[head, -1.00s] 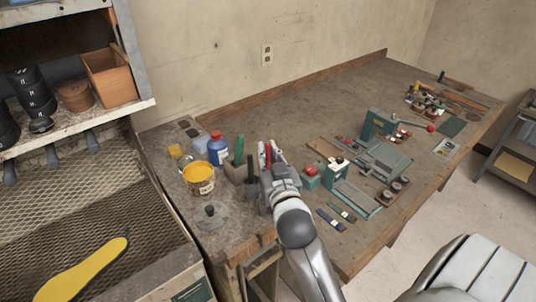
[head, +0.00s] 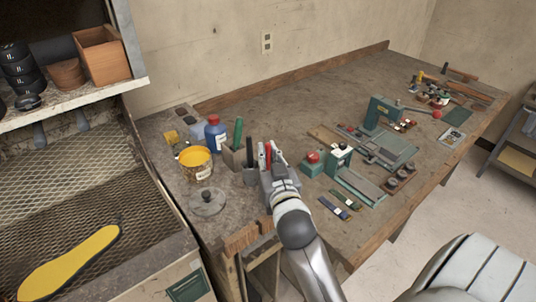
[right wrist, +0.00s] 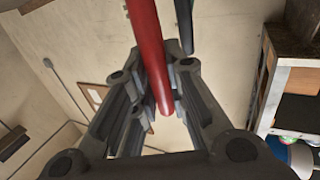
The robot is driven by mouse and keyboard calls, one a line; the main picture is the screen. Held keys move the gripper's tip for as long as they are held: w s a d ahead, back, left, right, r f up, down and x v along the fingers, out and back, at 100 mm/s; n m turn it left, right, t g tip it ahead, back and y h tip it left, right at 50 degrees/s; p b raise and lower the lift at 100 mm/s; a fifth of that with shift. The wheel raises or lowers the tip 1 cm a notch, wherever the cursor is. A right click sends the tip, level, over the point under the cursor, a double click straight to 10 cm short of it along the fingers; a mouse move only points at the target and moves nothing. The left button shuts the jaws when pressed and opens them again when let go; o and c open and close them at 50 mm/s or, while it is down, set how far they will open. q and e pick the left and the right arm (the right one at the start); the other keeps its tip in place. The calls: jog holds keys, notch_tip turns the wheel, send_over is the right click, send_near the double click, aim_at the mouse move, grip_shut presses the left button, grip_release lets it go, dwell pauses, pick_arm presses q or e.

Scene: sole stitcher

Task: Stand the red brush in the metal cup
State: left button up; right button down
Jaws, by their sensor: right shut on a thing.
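The red brush (head: 267,152) is upright in my right gripper (head: 272,158), which is shut on its handle. In the right wrist view the red handle (right wrist: 150,55) runs between the two fingers (right wrist: 160,95). A grey metal cup (head: 250,177) stands on the bench just left of my right gripper, partly hidden by it. A dark handle (head: 261,155) rises beside the red brush, and it also shows in the right wrist view (right wrist: 184,22). The brush's lower end is hidden, so I cannot tell whether it is inside the cup. My left gripper is not in view.
A holder (head: 231,160) with a green-handled tool (head: 238,134) stands left of the cup. A yellow can (head: 195,164), a blue bottle (head: 215,136) and a round lid (head: 207,201) are further left. A green machine (head: 343,167) with a red knob stands to the right.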

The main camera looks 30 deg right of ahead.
jog(key=shift+f, duration=0.15)
jog(key=c, duration=1.4)
grip_release()
jog(key=shift+o, duration=0.2)
notch_tip(320, 180, up, 10)
